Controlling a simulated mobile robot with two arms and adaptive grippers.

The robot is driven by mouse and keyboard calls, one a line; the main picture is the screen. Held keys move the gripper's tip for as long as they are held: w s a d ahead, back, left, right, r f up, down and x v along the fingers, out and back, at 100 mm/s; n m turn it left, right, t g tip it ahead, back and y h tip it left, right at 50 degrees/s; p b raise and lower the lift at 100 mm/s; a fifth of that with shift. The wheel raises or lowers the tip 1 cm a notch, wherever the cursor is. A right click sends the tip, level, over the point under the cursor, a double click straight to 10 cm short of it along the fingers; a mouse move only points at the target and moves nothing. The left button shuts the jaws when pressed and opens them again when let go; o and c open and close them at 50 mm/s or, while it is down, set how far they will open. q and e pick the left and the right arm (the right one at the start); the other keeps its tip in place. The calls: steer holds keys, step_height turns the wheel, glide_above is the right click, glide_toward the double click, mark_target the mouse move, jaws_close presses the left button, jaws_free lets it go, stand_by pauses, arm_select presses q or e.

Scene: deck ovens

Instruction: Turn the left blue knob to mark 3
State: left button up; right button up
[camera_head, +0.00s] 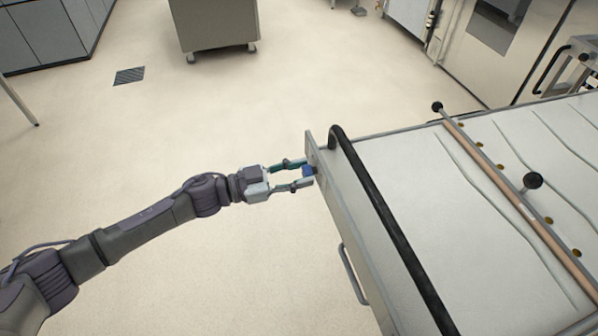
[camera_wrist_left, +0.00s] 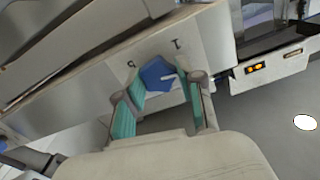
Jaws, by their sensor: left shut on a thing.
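The blue knob (camera_head: 308,171) sits on the front face of the oven deck, near its far left corner in the head view. My left gripper (camera_head: 303,174) reaches it from the left, with its fingers around the knob. In the left wrist view, the blue knob (camera_wrist_left: 157,74) shows between the teal finger pads of my left gripper (camera_wrist_left: 163,92). A pale pointer mark shows on the knob. My right gripper is not in view.
A black handle bar (camera_head: 385,220) runs along the oven's front edge. A cloth-covered loader surface (camera_head: 440,190) with a long wooden bar (camera_head: 520,205) lies to the right. A steel cabinet (camera_head: 213,25) stands at the back. The floor (camera_head: 200,110) to the left is clear.

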arm_select(q)
steer(key=m+b, duration=0.1)
steer(key=m, duration=0.3)
steer(key=shift+m, duration=0.3)
steer(key=m+b, duration=0.1)
steer(key=m, duration=0.2)
steer(key=shift+m, duration=0.4)
steer(key=m+b, duration=0.2)
steer(key=m, duration=0.2)
steer(key=shift+s+f, duration=0.1)
steer(key=shift+m+b, duration=0.85)
steer(key=shift+m, duration=0.95)
steer(key=o, duration=1.1)
steer(key=shift+o, duration=0.2)
